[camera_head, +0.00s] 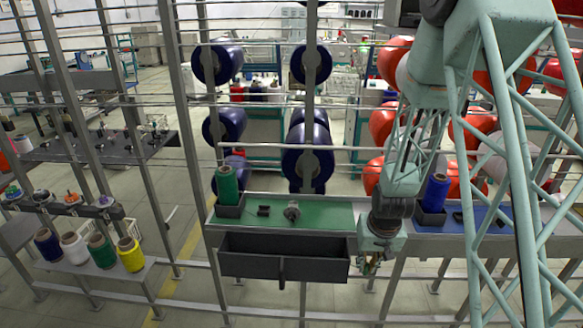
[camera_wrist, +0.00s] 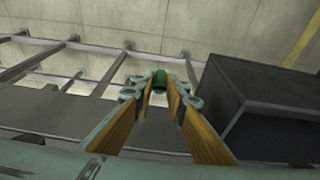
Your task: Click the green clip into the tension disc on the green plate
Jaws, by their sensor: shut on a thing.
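My gripper (camera_head: 368,266) hangs in front of the rack, just right of the dark trough and lower than the green plate (camera_head: 332,216). In the wrist view its two orange-padded fingers (camera_wrist: 160,90) close on a small green thing, the green clip (camera_wrist: 160,77), at their tips. The clip is mostly hidden by the fingers and too small to make out in the head view. The tension disc (camera_head: 292,211), a small grey part, sits near the middle of the green plate, left of and above my gripper. The clip is apart from it.
The dark trough (camera_head: 284,262) hangs along the plate's front edge; its dark box shape (camera_wrist: 270,95) fills the wrist view's right side. A green bobbin (camera_head: 227,184) stands at the plate's left, beside small black parts (camera_head: 264,210). A blue bobbin (camera_head: 436,192) stands right of my arm.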

